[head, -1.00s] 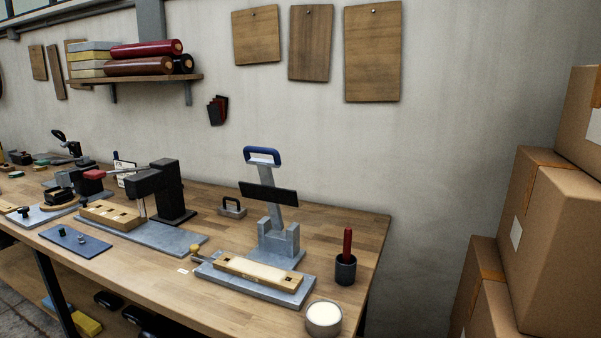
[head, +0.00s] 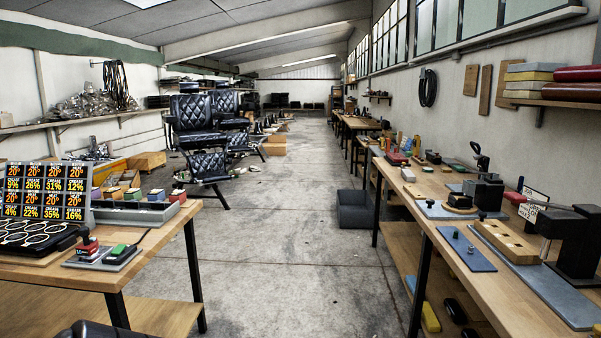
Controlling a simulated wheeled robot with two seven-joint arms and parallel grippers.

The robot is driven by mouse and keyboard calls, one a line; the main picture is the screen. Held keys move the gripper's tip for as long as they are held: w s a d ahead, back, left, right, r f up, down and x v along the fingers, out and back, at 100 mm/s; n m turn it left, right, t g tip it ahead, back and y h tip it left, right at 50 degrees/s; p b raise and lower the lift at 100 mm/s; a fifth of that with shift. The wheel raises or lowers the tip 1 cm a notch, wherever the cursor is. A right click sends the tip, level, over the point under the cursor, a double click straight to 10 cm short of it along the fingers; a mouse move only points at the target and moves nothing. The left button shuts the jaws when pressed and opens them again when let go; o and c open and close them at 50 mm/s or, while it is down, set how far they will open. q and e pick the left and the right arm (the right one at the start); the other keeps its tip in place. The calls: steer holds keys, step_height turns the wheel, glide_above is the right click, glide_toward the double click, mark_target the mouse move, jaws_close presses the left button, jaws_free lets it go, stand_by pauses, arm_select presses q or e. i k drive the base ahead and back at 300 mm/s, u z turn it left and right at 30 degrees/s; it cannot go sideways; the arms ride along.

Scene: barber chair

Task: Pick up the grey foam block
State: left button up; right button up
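I cannot single out the grey foam block for certain. A dark grey blocky thing (head: 357,210) sits on the floor in the aisle, left of the right workbench; I cannot tell whether it is solid foam or a bin. Flat grey slabs (head: 535,67) also lie in a stack with yellow ones on the wall shelf at the upper right. Neither of my grippers can be made out in the head view.
The right workbench (head: 470,215) holds presses, a blue-grey mat (head: 465,249) and a wooden jig (head: 506,241). Black quilted chairs (head: 197,125) stand farther back. The concrete aisle (head: 290,270) between is mostly clear.

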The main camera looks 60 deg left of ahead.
mark_target(408, 177)
steer(key=u, duration=2)
steer(key=i, duration=2.75)
steer(key=u, duration=0.3)
steer(key=i, duration=2.8)
steer(key=z, duration=0.75)
